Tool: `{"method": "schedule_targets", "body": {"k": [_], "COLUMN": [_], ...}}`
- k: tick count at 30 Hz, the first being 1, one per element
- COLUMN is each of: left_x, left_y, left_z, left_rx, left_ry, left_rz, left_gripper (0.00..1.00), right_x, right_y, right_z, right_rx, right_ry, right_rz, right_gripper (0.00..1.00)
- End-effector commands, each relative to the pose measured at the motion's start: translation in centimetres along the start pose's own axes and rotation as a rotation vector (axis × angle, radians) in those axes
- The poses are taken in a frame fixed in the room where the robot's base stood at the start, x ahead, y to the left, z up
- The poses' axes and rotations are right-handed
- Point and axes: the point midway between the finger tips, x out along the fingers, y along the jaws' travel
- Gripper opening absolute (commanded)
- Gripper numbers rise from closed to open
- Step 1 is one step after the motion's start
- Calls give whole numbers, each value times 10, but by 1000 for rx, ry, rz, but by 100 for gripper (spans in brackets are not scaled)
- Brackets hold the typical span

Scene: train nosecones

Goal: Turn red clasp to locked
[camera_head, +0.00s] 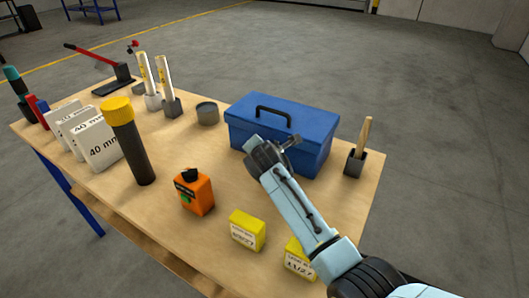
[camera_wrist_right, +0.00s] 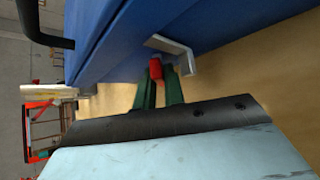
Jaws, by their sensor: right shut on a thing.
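A blue toolbox (camera_head: 318,128) with a black top handle stands at the back right of the table; its blue side (camera_wrist_right: 215,25) fills the top of the right wrist view. The red clasp (camera_wrist_right: 155,68) shows there at the toolbox's lower front, beside a pale metal bracket (camera_wrist_right: 176,47). My right gripper (camera_wrist_right: 162,80) has its two dark green fingers at the clasp and is shut on it. The fingers partly hide the clasp, so its exact angle is hard to tell. In the head view my right arm covers the clasp. My left gripper is not in view.
An orange bottle (camera_head: 197,193) and yellow boxes (camera_head: 247,230) stand near the table's front edge. A dark cylinder with a yellow cap (camera_head: 117,110) and white boxes (camera_head: 98,143) stand left. A grey cup (camera_head: 208,114) and a block with a wooden handle (camera_head: 355,160) flank the toolbox.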

Motion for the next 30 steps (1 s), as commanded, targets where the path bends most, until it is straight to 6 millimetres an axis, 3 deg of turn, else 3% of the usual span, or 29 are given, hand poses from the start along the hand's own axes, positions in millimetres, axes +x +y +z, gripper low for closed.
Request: {"method": "schedule_targets", "body": {"k": [6, 20, 21, 22, 30], "left_x": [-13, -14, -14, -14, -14], "left_y": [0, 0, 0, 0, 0], "left_z": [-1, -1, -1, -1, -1], "left_rx": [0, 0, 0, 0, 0], "left_ry": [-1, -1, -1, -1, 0], "left_rz": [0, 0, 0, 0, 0], "left_gripper": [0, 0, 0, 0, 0], "right_x": [0, 0, 0, 0, 0], "right_y": [-3, -4, -4, -4, -4], "right_z": [2, 1, 1, 1, 0], "right_rx": [101, 167, 167, 167, 166], "right_ry": [-2, -1, -1, -1, 0], "right_rz": [101, 167, 167, 167, 166], "right_gripper": [0, 0, 15, 19, 20]}}
